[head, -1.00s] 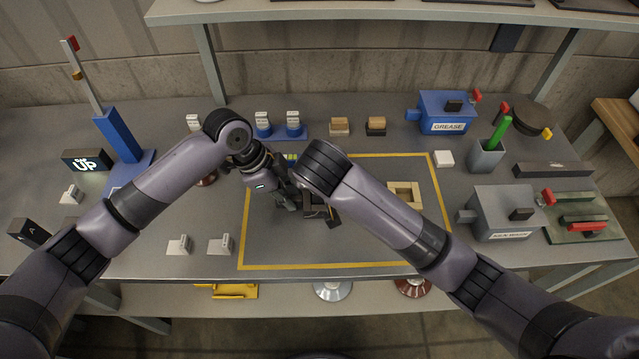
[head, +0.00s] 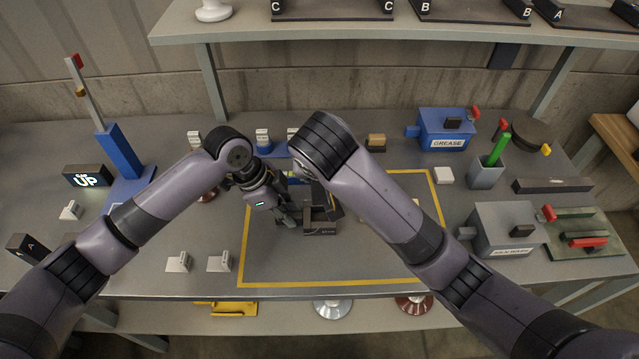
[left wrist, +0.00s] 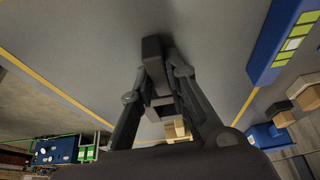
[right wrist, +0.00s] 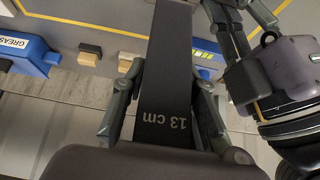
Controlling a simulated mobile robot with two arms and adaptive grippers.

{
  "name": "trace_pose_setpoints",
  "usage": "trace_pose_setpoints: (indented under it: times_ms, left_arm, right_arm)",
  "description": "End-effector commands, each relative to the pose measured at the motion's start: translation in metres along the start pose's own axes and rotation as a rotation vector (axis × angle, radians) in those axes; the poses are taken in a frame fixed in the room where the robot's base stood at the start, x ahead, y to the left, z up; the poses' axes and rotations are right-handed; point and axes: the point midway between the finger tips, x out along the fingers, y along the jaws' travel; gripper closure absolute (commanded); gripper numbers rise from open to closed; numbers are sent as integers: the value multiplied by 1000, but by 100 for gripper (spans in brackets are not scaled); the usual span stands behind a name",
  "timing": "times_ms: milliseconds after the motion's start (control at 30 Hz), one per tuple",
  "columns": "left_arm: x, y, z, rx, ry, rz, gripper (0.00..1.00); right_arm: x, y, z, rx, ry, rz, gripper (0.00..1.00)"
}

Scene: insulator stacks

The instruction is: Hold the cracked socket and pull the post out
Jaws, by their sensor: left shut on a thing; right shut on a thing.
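My left gripper (head: 290,212) is shut on a dark, open-topped block, the socket (head: 320,229), low over the yellow-framed area of the table. In the left wrist view the dark piece (left wrist: 155,52) sits between the fingers of my left gripper (left wrist: 163,80). My right gripper (right wrist: 165,75) is shut on a long dark post (right wrist: 168,40) marked "13 cm". In the head view my right forearm hides most of that gripper. The post's lower end and any crack are not clear, so I cannot tell whether the post is still in the socket.
A yellow line (head: 340,280) frames the work area. A blue GREASE box (head: 445,130), a grey box (head: 505,228) and a cup with a green stick (head: 487,170) stand at the right. White tagged blocks (head: 219,262) are at the front left.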

Motion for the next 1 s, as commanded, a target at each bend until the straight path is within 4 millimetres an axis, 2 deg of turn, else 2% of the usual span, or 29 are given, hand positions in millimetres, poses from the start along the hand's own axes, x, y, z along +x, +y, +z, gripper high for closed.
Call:
trace_pose_setpoints:
  times_ms: [133, 433, 467, 500, 800, 1000]
  left_arm:
    - [0, 0, -1, 0, 2, -1, 100]
    - [0, 0, -1, 1, 2, -1, 100]
    - [0, 0, -1, 1, 2, -1, 84]
    - [0, 0, -1, 1, 2, -1, 81]
    - [0, 0, -1, 1, 1, 0, 62]
    - [0, 0, 0, 0, 1, 0, 62]
  right_arm:
    - [-14, -1, -10, 1, 3, -2, 100]
    - [-17, 0, -11, 1, 1, -1, 100]
    - [-17, 0, -11, 1, 1, -1, 100]
    - [-17, 0, -11, 1, 1, -1, 100]
    - [-17, 0, -11, 1, 1, -1, 100]
    - [-17, 0, -11, 1, 1, -1, 100]
